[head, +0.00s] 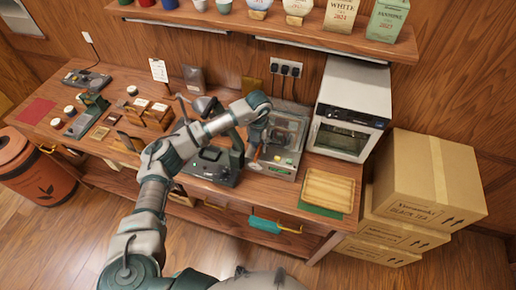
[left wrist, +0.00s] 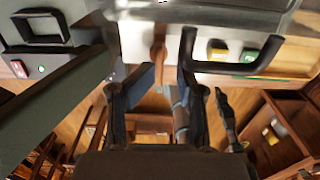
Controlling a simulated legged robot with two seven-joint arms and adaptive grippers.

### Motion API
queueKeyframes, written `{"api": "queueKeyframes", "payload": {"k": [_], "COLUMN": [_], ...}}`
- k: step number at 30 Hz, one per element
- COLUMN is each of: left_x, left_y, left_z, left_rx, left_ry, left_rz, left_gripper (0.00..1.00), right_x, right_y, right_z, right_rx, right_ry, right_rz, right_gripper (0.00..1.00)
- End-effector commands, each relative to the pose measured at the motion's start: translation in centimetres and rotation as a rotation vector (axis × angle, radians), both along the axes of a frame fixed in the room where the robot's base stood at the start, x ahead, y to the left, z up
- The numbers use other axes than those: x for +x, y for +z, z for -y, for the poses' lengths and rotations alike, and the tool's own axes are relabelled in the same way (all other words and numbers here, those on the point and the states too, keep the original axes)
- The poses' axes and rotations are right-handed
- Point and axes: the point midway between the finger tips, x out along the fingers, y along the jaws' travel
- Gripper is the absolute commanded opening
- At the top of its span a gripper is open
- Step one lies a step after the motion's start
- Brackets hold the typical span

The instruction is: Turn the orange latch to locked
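The orange latch (left wrist: 159,52) is a small orange-brown lever on the front of a grey machine, upright in the left wrist view. The machine (head: 284,139) has a clear cover and stands on the bench in the head view. My left gripper (left wrist: 165,78) is open, its two dark fingers pointing at the machine's front, with the latch showing between them. I cannot tell whether either finger touches it. My right gripper is in neither view.
The machine's front has a black handle (left wrist: 232,66), a yellow button (left wrist: 219,50) and a green button (left wrist: 249,56). A dark device (head: 213,167) stands to its left, a white oven (head: 350,108) to its right. A wooden tray (head: 328,190) lies at the bench's right end.

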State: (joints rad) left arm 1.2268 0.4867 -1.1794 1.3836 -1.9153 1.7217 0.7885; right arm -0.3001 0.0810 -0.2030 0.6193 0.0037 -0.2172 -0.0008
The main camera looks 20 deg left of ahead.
Motion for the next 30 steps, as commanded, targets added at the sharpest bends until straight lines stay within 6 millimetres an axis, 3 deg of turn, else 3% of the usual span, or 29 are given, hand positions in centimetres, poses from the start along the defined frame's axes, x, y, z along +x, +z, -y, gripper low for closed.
{"api": "queueKeyframes", "payload": {"k": [6,12,17,30], "left_x": [0.1,0.1,0.1,0.1], "left_y": [5.2,8.2,9.1,9.1], "left_z": [-0.3,-0.4,-0.4,-0.4], "left_rx": [-0.002,-0.002,-0.002,-0.002], "left_ry": [0.001,0.001,0.001,0.001], "left_rz": [0.005,0.001,0.000,0.000], "left_gripper": [0.38,0.38,0.38,0.38], "right_x": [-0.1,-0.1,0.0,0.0], "right_y": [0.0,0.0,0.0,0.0], "right_z": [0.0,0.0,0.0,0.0], "right_rx": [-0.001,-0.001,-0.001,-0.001], "right_ry": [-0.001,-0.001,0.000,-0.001], "right_rz": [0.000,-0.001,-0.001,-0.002], "right_gripper": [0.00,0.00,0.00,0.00]}}
